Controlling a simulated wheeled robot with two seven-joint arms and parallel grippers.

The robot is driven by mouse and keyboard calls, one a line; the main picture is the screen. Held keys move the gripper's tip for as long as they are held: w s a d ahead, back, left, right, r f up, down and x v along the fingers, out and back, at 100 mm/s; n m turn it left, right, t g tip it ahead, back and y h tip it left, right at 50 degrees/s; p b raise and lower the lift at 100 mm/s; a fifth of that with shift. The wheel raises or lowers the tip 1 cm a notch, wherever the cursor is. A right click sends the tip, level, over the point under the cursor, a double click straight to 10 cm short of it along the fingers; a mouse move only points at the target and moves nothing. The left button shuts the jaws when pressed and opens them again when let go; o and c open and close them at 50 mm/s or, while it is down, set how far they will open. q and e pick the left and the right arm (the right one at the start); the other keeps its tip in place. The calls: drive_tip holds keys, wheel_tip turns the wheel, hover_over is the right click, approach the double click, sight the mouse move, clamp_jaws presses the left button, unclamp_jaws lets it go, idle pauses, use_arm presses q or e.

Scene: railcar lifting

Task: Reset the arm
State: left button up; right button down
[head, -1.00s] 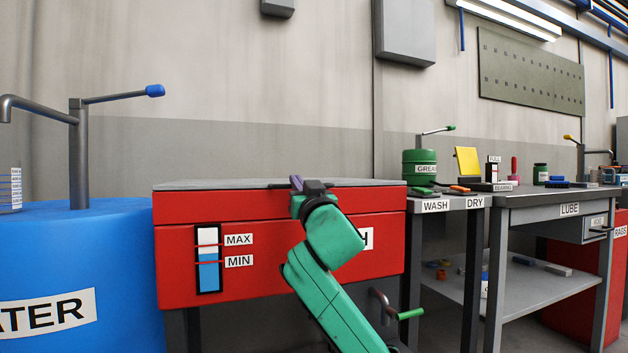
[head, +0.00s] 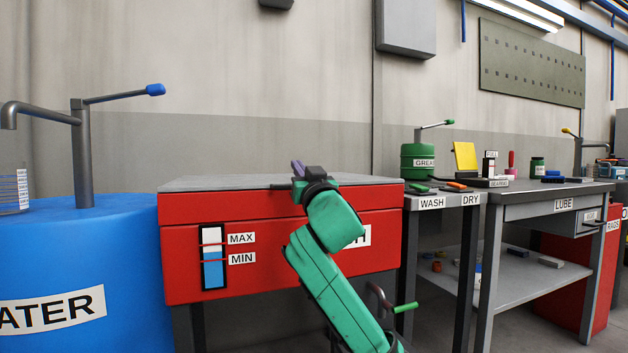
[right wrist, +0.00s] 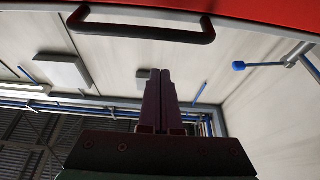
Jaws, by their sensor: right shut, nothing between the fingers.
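My right gripper (head: 298,170) shows in the head view at the top of my green arm, in front of the red wash tank (head: 187,257). In the right wrist view its two dark fingers (right wrist: 160,92) lie together, shut and empty. A dark bar handle (right wrist: 140,32) on the red surface runs across the top of that view, apart from the fingertips. The tank's grey lid (head: 215,184) looks closed. My left gripper is not in view.
A blue water drum (head: 120,240) with a pump stands left of the tank. The WASH/DRY table (head: 452,203) and the LUBE bench (head: 520,211) stand to the right, with a green grease can (head: 418,163) and small parts on top. A green-tipped crank (head: 405,307) sticks out low.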

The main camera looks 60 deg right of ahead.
drive_tip(key=b+v, duration=0.1)
drive_tip(key=v, duration=0.9)
drive_tip(key=shift+r, duration=0.15)
